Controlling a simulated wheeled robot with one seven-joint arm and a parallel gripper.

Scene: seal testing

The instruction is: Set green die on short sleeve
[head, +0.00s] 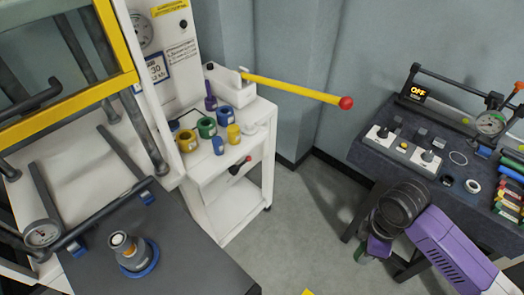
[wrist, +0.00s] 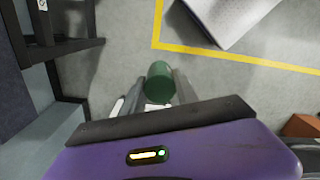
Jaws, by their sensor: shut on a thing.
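The green die (wrist: 160,80), a green cylinder, sits between the two fingers of my gripper (wrist: 158,95) in the wrist view. My gripper is shut on it and holds it over the grey floor. In the head view my gripper (head: 370,252) hangs at the right, just in front of the dark table, and a little of the green die shows below it. Coloured rings, among them a green ring (head: 207,127), a blue ring (head: 226,115) and a yellow ring (head: 187,140), stand on the white cart (head: 232,189). I cannot tell which thing is the short sleeve.
The cart top also holds a short blue cylinder (head: 218,146), a yellow one (head: 234,134) and a long yellow lever (head: 290,90) reaching right. A metal piece on a blue ring (head: 138,270) stands on the dark bench. Open floor (head: 300,215) lies between cart and dark table (head: 365,150).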

